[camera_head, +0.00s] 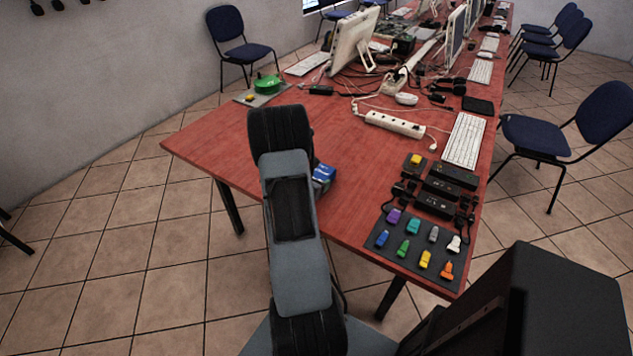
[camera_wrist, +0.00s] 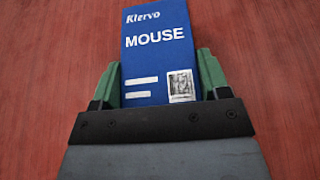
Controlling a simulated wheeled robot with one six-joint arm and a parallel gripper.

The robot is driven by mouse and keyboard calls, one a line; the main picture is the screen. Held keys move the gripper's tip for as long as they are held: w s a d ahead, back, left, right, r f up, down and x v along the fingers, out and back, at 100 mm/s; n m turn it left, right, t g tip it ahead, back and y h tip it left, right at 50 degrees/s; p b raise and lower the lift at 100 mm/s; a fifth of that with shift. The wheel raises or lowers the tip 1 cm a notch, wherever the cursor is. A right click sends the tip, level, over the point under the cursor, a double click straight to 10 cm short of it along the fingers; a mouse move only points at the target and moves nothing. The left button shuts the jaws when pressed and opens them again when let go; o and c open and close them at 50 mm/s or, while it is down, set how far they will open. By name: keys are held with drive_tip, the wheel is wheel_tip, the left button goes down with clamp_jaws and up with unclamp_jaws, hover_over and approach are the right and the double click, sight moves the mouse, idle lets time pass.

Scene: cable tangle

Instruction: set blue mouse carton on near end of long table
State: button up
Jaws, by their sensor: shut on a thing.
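The blue mouse carton (camera_wrist: 156,50) fills the middle of the wrist view, with "Klervo" and "MOUSE" on its face and a white label with a picture at its lower end. My gripper (camera_wrist: 158,80) is shut on it, a green finger at each side. Red tabletop lies behind the carton. In the head view the carton (camera_head: 323,174) shows as a small blue patch at the near end of the long table (camera_head: 225,150), mostly hidden by my arm. I cannot tell whether it touches the tabletop.
A dark mat with several coloured plugs (camera_head: 404,249) lies at the near right corner. Black adapters (camera_head: 435,205), a power strip (camera_head: 394,125) and a white keyboard (camera_head: 464,141) lie beyond it. A green item (camera_head: 266,83) sits at the left edge. The near left tabletop is clear.

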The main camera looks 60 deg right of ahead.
drive_tip(key=o, duration=1)
drive_tip(key=shift+c, duration=0.2)
